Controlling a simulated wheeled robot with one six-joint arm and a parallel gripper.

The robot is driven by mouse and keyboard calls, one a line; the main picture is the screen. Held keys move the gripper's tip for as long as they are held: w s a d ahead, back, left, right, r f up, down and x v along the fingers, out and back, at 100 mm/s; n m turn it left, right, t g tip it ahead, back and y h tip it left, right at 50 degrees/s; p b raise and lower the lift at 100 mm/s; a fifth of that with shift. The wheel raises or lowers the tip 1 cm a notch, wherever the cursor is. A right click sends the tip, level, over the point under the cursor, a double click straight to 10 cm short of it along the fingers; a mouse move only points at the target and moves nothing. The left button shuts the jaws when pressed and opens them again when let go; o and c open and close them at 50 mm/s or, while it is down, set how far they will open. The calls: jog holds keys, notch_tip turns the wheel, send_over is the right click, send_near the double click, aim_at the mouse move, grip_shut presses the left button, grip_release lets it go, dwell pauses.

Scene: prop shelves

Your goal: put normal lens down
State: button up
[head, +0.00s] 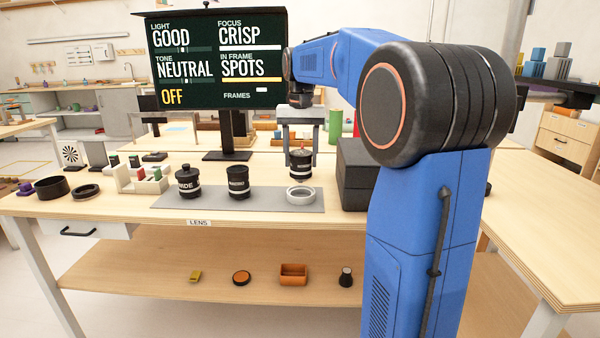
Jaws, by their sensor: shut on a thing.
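My gripper (301,157) points down in the middle of the head view, its two grey fingers on either side of a black lens (301,167). I take this to be the normal lens; its label is too small to read. It is upright, with a pale band and a small red mark at the top. My gripper is shut on it. Just below it in the picture, a white ring (301,196) lies on the right end of the grey mat (270,203). A gap shows between lens and ring; I cannot tell whether the lens is straight above it.
The lens marked WIDE (188,184) and another black lens (238,184) stand on the mat to the left. A dark box (356,175) stands close on the right. A screen (218,62) stands behind. A white rack (140,180) and black rings are farther left.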

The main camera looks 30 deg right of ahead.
aim_at(301, 170)
jog(key=shift+f, duration=2.2)
jog(key=shift+f, duration=0.15)
jog(key=o, duration=1.2)
notch_tip(301, 170, up, 12)
jog(key=shift+r, duration=0.2)
jog(key=shift+s, duration=0.1)
